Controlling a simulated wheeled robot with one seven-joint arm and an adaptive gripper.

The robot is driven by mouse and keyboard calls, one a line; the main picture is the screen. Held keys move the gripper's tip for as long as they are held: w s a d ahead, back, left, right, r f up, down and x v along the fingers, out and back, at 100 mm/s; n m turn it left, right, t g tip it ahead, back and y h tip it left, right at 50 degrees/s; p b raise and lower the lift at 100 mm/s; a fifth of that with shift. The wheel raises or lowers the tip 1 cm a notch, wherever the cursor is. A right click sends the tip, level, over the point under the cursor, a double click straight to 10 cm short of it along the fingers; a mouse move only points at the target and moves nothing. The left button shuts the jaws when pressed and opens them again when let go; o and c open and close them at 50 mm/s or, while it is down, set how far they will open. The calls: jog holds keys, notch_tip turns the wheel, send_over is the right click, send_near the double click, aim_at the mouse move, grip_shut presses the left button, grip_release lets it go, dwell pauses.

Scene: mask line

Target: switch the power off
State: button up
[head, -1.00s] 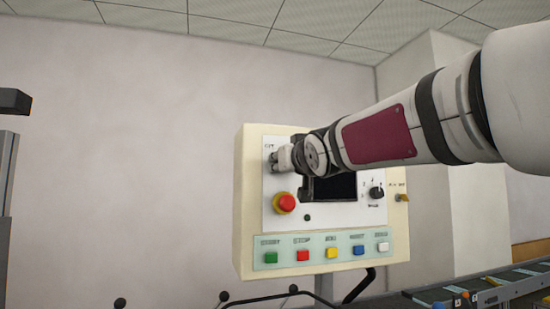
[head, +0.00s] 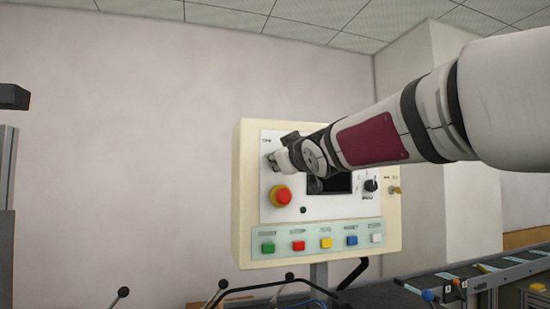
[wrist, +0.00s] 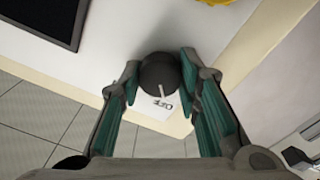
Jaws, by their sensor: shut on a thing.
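The control panel (head: 315,135) is a cream box with a white face. A round black knob (wrist: 158,72) with a white pointer line sits on the white face at the panel's upper left. The pointer faces the printed OFF label (wrist: 164,104) in the wrist view. My gripper (wrist: 161,67) has its green-padded fingers on either side of the knob and is shut on it. In the head view, my gripper (head: 272,159) is at the panel's upper left and hides the knob.
A red emergency button (head: 281,196) with a yellow base is just below my gripper. A dark screen (head: 330,184) and a small black selector (head: 370,185) are to the right. A row of coloured buttons (head: 325,243) runs below. A conveyor (head: 470,275) stands at lower right.

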jog(key=o, duration=1.1)
jog(key=shift+o, duration=0.2)
jog(key=v, duration=1.2)
jog(key=s+d+f+m+g+h, duration=0.3)
jog(key=s+d+f, duration=0.3)
jog(key=f, duration=0.3)
jog(key=s+d+f+m+g+h, duration=0.3)
jog(key=s+d+f, duration=0.3)
jog(key=f, duration=0.4)
jog(key=s+f+m+g+y, duration=0.1)
jog(key=s+f+g, duration=0.5)
jog(key=s+f, duration=0.9)
jog(key=shift+s+a+m, duration=0.35)
jog(key=shift+s+m, duration=0.35)
jog(key=shift+s, duration=0.1)
